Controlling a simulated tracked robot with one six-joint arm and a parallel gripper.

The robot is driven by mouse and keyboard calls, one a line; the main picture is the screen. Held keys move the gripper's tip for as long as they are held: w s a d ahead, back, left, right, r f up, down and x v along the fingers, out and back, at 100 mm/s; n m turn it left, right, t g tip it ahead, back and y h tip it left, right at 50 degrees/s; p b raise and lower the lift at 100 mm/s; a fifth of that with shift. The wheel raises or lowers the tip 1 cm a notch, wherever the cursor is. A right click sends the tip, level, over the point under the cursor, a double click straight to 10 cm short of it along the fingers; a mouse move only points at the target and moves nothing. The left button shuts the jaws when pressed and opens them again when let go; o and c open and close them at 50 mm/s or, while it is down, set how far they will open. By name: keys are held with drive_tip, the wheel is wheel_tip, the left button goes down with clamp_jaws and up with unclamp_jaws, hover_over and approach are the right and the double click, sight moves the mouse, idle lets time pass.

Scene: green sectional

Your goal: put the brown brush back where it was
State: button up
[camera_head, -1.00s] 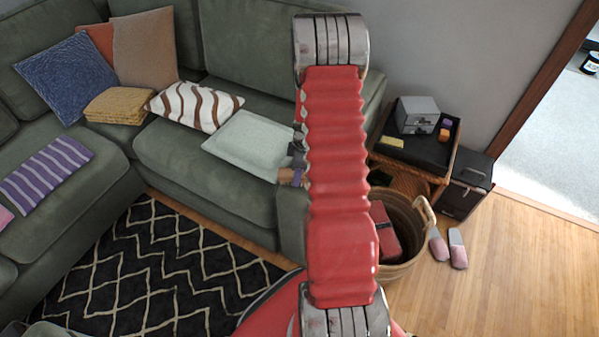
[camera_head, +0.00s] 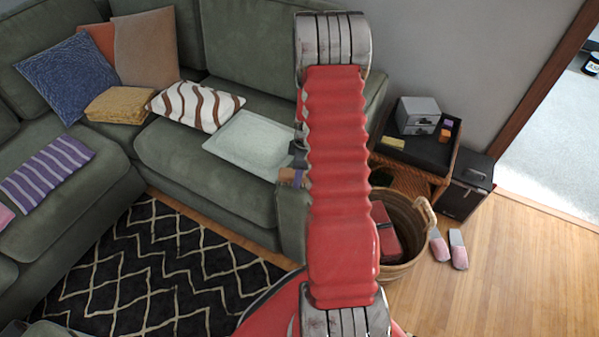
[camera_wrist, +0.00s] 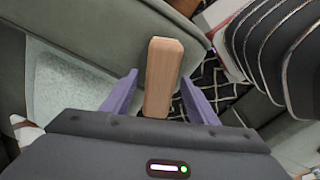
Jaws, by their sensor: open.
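The brown brush (camera_wrist: 163,75) shows in the wrist view as a plain, light wooden block, lengthwise between my gripper's two purple fingers. My gripper (camera_wrist: 159,78) is open, with a gap between each finger and the brush. The brush's near end is close to the gripper's dark body. In the head view a small brown part of the brush (camera_head: 287,175) shows at the sofa's right arm, beside a purple finger of my gripper (camera_head: 299,178). My red arm hides most of the gripper there. I cannot tell exactly what the brush's underside touches.
The green sofa (camera_head: 210,205) has a pale cushion (camera_head: 250,145) left of the gripper. A wicker basket (camera_head: 405,270) stands right of the sofa arm, with a black-topped side table (camera_head: 430,150) behind. Pink slippers (camera_head: 458,250) lie on the floor.

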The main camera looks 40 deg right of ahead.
wheel_tip(320, 180, up, 11)
drive_tip(key=s+d, duration=0.1)
drive_tip(key=shift+r, duration=0.2)
idle(0.8)
